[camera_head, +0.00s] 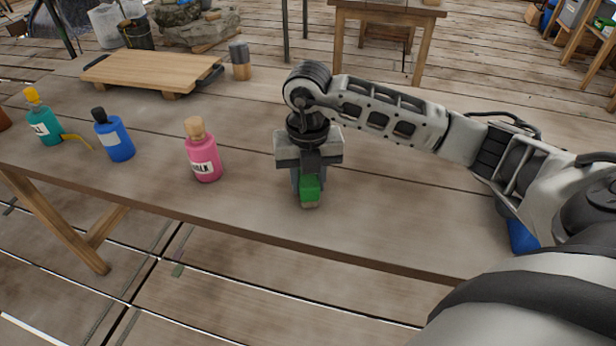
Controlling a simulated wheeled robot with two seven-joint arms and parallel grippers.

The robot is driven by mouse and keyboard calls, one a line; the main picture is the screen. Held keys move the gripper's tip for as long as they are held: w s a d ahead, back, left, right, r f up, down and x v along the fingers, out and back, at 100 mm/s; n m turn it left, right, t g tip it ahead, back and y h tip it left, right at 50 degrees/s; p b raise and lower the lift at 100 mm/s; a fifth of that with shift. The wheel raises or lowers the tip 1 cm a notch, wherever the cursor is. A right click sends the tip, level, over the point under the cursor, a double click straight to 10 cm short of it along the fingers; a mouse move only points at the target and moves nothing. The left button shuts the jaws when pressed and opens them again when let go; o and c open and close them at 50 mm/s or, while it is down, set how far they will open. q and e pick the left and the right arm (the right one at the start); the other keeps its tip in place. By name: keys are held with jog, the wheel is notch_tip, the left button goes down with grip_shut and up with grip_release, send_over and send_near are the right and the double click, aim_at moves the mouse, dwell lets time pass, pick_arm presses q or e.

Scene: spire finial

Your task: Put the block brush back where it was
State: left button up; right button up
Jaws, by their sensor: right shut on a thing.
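The block brush (309,192) is a small block with a green upper part and a pale tan bottom. It is in my right gripper (309,178), which points down over the front part of the wooden table (400,215). The gripper is shut on the brush, and its fingers and palm hide the brush's upper part. I cannot tell whether the brush touches the table top. My left gripper is not in view.
A pink corked bottle (205,158) stands left of my right gripper. A blue bottle (115,138) and a teal bottle (43,122) stand farther left. A wooden board (150,70) and a dark-topped wooden cylinder (240,62) are at the back. The table right of the gripper is mostly clear.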

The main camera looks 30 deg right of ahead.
jog(key=shift+f, duration=0.15)
jog(key=o, duration=0.9)
jog(key=shift+r, duration=0.4)
notch_tip(320, 180, up, 11)
jog(key=shift+f, duration=0.15)
jog(key=shift+r, duration=0.4)
